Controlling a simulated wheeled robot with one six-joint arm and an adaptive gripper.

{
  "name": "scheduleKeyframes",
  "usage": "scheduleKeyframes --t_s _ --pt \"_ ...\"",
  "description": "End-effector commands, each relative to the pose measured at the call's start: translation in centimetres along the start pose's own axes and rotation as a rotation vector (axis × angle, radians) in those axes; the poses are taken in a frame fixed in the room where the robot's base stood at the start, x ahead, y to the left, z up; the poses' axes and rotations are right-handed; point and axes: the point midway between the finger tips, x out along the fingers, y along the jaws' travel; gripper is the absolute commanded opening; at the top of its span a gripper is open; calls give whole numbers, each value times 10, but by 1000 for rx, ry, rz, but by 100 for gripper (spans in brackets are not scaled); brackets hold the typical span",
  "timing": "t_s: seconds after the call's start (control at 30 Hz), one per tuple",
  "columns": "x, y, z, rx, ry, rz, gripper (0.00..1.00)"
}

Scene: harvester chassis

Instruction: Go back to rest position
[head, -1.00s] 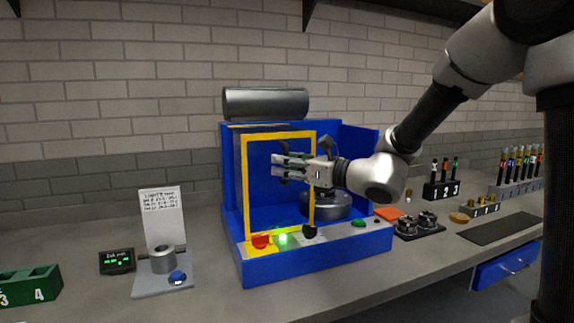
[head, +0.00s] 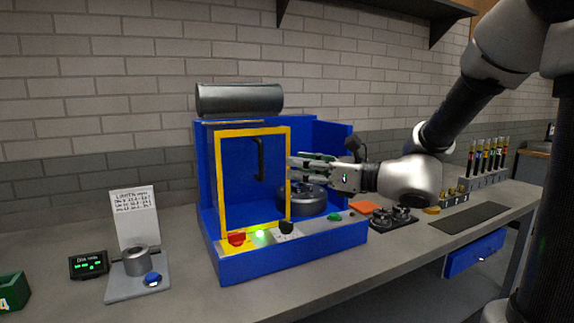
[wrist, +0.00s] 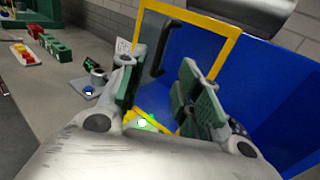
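My gripper (head: 292,169) is open and empty. In the head view it is beside the right edge of the yellow door frame (head: 222,190) of the blue machine (head: 300,258). A gap separates it from the black door handle (head: 261,160). In the wrist view the two green-padded fingers of my gripper (wrist: 164,64) are spread apart, and the handle (wrist: 166,48) shows beyond the gap between them. My arm reaches in from the right.
The machine's front panel has a red button (head: 237,239), a lit green lamp (head: 260,236) and a black knob (head: 286,227). A gauge stand (head: 122,289) is on the left. Dark fixtures (head: 393,218) are on the right. A shelf (head: 400,8) hangs above.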

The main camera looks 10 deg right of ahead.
Motion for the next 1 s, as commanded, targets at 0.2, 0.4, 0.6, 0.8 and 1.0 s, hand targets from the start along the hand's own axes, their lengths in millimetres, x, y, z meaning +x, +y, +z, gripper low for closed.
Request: scheduleKeyframes --t_s 0.2,0.4,0.6,0.8,1.0 --pt "-5 0 0 1 1 0 34" --pt "-4 0 0 -16 1 0 34" --pt "-26 24 -51 -293 177 142 34" --pt "-120 68 -125 -839 475 570 34" --pt "-236 54 -147 -1442 721 1074 34"
